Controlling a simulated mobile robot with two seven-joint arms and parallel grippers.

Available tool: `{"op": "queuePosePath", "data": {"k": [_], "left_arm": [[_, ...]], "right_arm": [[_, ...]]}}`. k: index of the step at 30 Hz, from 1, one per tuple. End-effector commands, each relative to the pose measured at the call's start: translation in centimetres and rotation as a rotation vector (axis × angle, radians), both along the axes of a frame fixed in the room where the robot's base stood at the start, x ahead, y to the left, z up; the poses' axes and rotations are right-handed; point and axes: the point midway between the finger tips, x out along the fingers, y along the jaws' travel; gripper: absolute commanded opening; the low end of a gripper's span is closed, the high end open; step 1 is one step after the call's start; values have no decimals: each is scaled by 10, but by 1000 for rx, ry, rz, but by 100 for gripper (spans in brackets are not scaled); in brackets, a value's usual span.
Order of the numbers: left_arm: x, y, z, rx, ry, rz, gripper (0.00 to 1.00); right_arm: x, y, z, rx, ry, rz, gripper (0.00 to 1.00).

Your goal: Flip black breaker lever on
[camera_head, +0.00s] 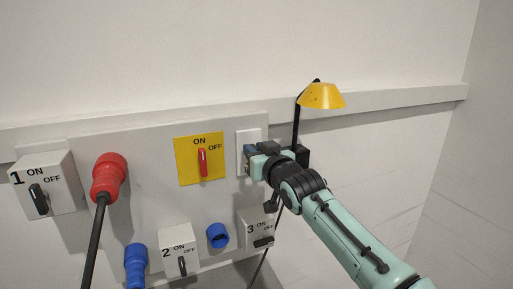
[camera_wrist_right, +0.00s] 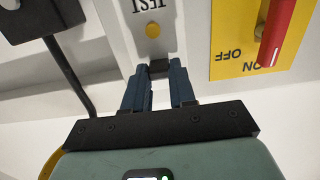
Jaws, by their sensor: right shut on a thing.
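The breaker is a white plate (camera_head: 247,136) on the wall panel, to the right of the yellow switch plate. In the right wrist view, which shows it upside down, its white face (camera_wrist_right: 142,52) carries the word TEST and a yellow button (camera_wrist_right: 153,30). My right gripper (camera_head: 249,159) reaches the breaker from the right. In the wrist view the two blue fingers (camera_wrist_right: 158,85) are closed on the small black lever (camera_wrist_right: 158,67) at the edge of the breaker. The fingers and hand hide the lever in the head view. My left gripper is not in view.
The yellow plate (camera_head: 187,175) has a red switch (camera_head: 202,163). Switch boxes 1 (camera_head: 62,192), 2 (camera_head: 177,238) and 3 (camera_head: 255,225) surround it. A red plug (camera_head: 109,176), a blue plug (camera_head: 136,260), a blue socket (camera_head: 218,236) and a yellow lamp (camera_head: 322,96) are nearby.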

Motion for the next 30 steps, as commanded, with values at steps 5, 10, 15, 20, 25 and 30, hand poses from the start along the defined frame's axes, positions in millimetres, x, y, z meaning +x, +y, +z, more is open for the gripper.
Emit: {"op": "queuePosePath", "data": {"k": [5, 10, 15, 20, 25, 30], "left_arm": [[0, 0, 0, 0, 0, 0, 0], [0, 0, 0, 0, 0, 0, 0], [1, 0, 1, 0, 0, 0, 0], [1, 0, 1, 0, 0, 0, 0], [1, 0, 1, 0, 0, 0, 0], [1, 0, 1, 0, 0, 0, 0]], "right_arm": [[1, -2, 5, -25, 79, -3, 0], [1, -1, 7, -45, 136, -3, 0], [1, -1, 9, -53, 166, -2, 0], [1, -1, 9, -56, 174, -2, 0], [1, -1, 9, -56, 175, -2, 0], [1, -1, 9, -56, 174, -2, 41]]}}
